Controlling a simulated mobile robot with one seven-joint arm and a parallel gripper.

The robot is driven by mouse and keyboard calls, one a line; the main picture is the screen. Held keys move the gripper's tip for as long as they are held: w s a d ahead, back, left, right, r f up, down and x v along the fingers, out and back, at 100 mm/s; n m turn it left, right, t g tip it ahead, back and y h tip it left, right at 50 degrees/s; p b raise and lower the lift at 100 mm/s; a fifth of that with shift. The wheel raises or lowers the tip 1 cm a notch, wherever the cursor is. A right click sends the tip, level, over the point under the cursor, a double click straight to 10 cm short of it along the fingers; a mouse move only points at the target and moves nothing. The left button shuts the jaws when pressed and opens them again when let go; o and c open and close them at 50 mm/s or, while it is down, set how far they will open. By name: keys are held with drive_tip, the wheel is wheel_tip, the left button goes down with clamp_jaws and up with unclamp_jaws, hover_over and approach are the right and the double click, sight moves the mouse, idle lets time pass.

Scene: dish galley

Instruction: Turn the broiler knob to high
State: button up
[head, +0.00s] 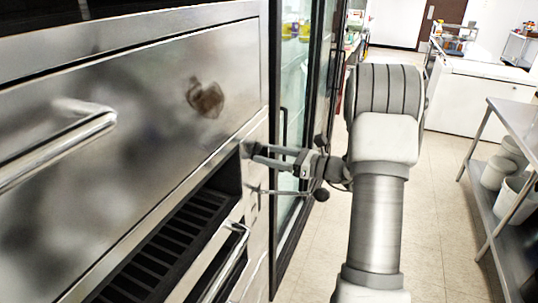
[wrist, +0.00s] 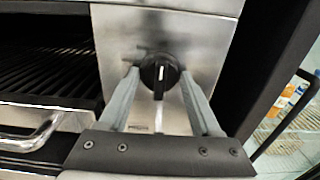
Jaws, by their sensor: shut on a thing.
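The broiler knob (wrist: 151,71) is a round black dial with a white line, on a steel panel beside the broiler opening. In the wrist view its white line stands close to upright. My gripper (wrist: 159,77) has one grey finger on each side of the knob and is shut on it. In the head view my gripper (head: 257,170) reaches left to the panel at the right end of the broiler. The knob is hard to make out there, and any setting marks are not readable.
The broiler front (head: 150,90) with its bar handle (head: 95,125) fills the left. A dark grate (wrist: 45,75) lies left of the knob. A glass-door cabinet (head: 297,90) stands right beside the panel. Open floor (head: 445,200) and a steel table (head: 515,125) are to the right.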

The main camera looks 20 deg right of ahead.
drive_tip(key=shift+f+b, duration=0.15)
drive_tip(key=shift+b, duration=0.35)
drive_tip(key=n+b, duration=2)
drive_tip(key=b, duration=1.1)
drive_tip(key=shift+n, duration=0.4)
drive_tip(key=shift+r, duration=0.2)
drive_tip(key=o, duration=1.4)
drive_tip(key=shift+c, duration=0.2)
